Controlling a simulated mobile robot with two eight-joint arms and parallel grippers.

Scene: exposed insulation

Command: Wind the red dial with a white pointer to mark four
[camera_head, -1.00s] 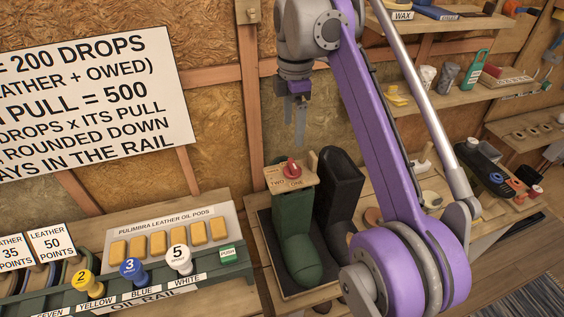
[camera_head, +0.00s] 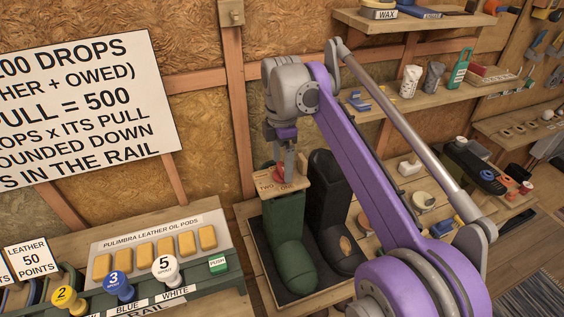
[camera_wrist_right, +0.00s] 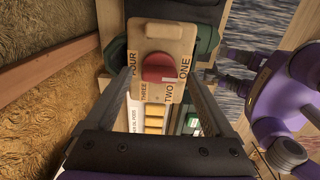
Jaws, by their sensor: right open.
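The red dial (camera_head: 281,174) sits on a pale wooden plate (camera_head: 264,184) on top of a green boot (camera_head: 283,222). In the right wrist view the dial (camera_wrist_right: 158,68) is a round red knob, and the plate (camera_wrist_right: 172,36) is lettered FOUR, THREE, TWO and ONE. A small pale mark at the dial's lower right may be the white pointer, near TWO; it is too small to be sure. My right gripper (camera_head: 287,164) points down over the dial, open, its two fingers (camera_wrist_right: 159,75) on either side of the knob.
A dark boot (camera_head: 335,215) stands close to the right of the green one. The oil rail (camera_head: 150,297) with coloured knobs and a row of oil pods (camera_head: 155,253) is at the lower left. A shelf (camera_head: 440,92) runs along the wall behind my right arm.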

